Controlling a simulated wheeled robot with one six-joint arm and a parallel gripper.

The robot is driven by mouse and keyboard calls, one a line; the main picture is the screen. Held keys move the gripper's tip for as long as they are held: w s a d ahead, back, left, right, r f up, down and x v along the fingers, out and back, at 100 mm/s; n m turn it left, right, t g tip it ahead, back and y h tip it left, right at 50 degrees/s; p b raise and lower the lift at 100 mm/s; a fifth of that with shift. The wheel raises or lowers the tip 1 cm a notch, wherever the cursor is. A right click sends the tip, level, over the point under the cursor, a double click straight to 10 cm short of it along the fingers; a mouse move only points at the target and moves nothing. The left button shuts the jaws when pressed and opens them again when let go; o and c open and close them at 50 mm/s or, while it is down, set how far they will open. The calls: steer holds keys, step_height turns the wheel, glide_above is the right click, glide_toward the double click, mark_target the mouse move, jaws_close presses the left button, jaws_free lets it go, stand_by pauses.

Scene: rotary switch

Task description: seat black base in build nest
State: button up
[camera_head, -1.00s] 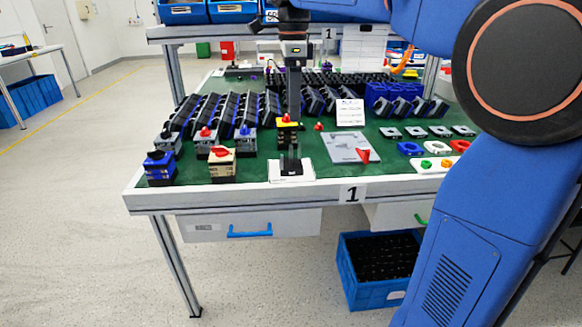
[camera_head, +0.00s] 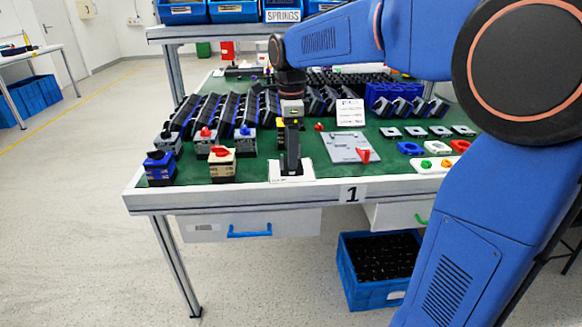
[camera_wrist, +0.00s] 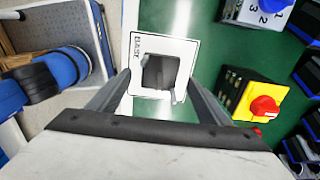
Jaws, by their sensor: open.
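The black base (camera_wrist: 158,72) sits on a white plate marked "BASE" (camera_wrist: 140,44) in the wrist view; it looks slightly turned against the plate, and a small grey part shows beside it. I cannot tell how deep it sits. In the head view the plate (camera_head: 306,174) lies at the table's front edge, and my gripper mostly hides the base. My gripper (camera_head: 291,170) points straight down over the plate. In the wrist view my gripper (camera_wrist: 161,84) is open, with one finger on either side of the base and gaps showing between.
A yellow block with a red knob (camera_wrist: 260,100) stands close to the right finger. In the head view, finished-looking switches (camera_head: 222,165) stand to the left and a grey plate with a red part (camera_head: 348,148) lies to the right. Rows of parts fill the table behind.

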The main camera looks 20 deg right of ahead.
steer(key=shift+f, duration=1.2)
steer(key=c, duration=1.2)
